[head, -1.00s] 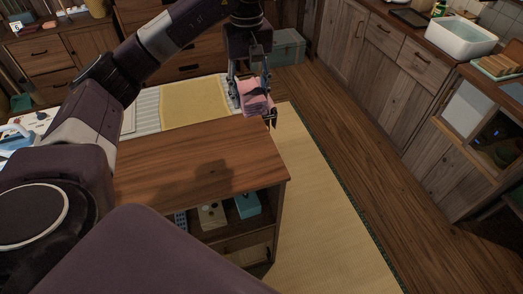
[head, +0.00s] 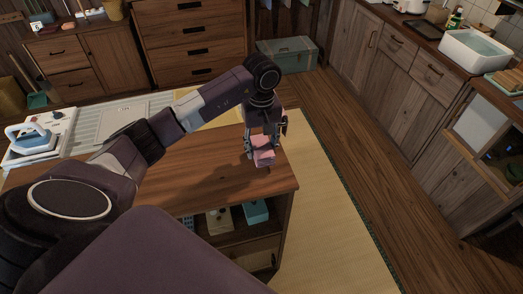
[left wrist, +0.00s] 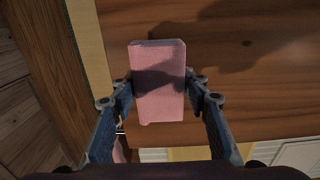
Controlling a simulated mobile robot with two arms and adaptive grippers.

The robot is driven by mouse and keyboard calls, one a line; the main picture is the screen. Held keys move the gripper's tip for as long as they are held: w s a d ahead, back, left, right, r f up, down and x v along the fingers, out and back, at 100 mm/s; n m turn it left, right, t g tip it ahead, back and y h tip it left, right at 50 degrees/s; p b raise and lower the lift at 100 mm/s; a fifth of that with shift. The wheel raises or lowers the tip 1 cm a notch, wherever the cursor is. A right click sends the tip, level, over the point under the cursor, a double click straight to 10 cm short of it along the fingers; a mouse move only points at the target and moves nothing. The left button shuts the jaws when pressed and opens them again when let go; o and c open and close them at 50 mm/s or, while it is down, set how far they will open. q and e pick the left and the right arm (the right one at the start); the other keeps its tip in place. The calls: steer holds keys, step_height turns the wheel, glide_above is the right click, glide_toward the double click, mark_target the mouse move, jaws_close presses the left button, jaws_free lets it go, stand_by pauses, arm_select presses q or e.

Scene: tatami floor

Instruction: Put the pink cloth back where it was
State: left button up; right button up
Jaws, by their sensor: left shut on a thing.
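The pink cloth (head: 263,158) is a small folded bundle. It also shows in the left wrist view (left wrist: 158,90), between the two fingers. My left gripper (head: 264,146) is shut on it, pointing down over the right end of the wooden cabinet top (head: 210,175). In the left wrist view, the fingers of the left gripper (left wrist: 160,92) grip the cloth from both sides. I cannot tell whether the cloth touches the wood or hangs just above it. My right gripper is not in view.
The cabinet's open shelf holds a blue box (head: 256,211) and other small things. A white board with an iron (head: 32,138) stands at the left. A teal chest (head: 287,54) is at the back. Tatami (head: 325,215) lies clear to the right of the cabinet.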

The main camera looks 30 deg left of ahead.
mark_target(261, 145)
arm_select(q)
step_height(261, 145, down, 2)
steer(key=shift+f, duration=0.1)
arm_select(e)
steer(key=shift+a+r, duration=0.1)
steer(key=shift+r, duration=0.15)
arm_select(q)
steer(key=shift+f, duration=0.15)
steer(key=o, duration=1)
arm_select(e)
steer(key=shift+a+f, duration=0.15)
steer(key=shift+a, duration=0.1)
arm_select(q)
steer(key=shift+r, duration=0.35)
step_height(261, 145, up, 10)
steer(key=b, duration=0.3)
steer(key=shift+r, duration=0.9)
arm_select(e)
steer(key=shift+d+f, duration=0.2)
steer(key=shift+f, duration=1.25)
